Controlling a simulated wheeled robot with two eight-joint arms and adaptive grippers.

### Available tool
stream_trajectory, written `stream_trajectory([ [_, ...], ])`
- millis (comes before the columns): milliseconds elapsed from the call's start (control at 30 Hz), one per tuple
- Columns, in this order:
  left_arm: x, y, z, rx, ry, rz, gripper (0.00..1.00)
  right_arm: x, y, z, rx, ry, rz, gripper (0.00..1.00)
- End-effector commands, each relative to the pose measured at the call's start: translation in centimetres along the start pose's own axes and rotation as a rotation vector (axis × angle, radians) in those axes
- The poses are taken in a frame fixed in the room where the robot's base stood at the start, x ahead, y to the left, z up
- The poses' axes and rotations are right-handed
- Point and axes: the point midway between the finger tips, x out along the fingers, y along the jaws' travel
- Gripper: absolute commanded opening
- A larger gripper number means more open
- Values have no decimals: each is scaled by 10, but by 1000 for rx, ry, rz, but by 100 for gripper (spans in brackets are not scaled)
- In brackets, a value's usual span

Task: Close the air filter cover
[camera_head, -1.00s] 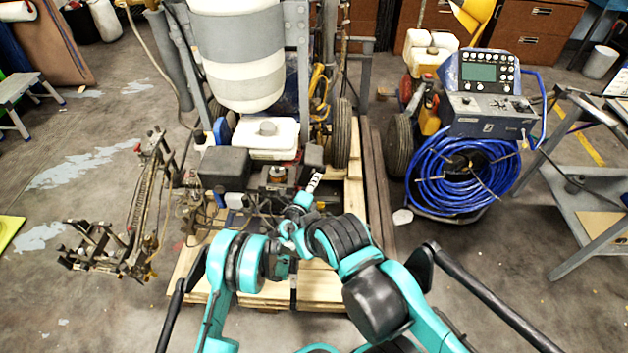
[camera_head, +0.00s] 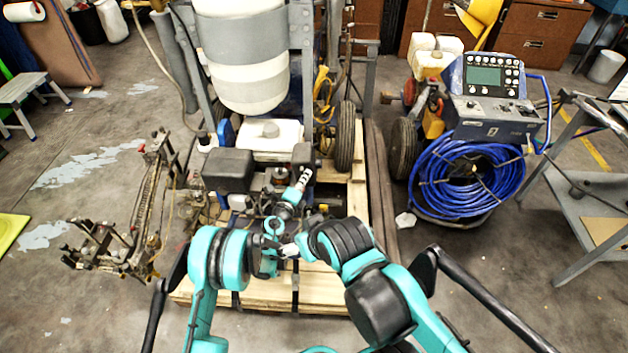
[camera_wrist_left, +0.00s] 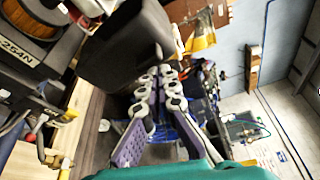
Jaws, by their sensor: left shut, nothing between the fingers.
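The air filter cover (camera_head: 304,153) is a black box-like lid standing raised at the right of the engine. The orange-brown round filter (camera_head: 281,175) lies uncovered to its left. In the left wrist view the cover (camera_wrist_left: 122,48) is large and dark, and the ribbed filter (camera_wrist_left: 32,18) shows at upper left. My left gripper (camera_head: 305,171) is shut and empty, in front of the cover; its fingertips (camera_wrist_left: 158,74) are close beside the cover's edge. I cannot tell whether they touch. My right gripper (camera_head: 288,250) is low, near my left wrist, mostly hidden by its arm.
The engine's black box (camera_head: 228,170) and white tank (camera_head: 270,138) stand left of and behind the filter. The machine rests on a wooden pallet (camera_head: 265,298). A blue hose reel (camera_head: 462,180) and grey cart (camera_head: 590,200) stand right.

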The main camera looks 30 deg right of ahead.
Motion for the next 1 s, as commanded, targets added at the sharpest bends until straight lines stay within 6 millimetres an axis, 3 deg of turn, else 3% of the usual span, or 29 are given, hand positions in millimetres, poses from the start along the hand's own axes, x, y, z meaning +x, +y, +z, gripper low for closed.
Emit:
stream_trajectory([
  [367,-16,7,46,-1,-4,1,0,0,0,0,0,0,0,88],
  [833,-32,36,92,0,-3,0,0,0,0,0,0,0,0,88],
  [1000,-36,50,103,-138,-2,-48,0,0,0,0,0,0,0,88],
])
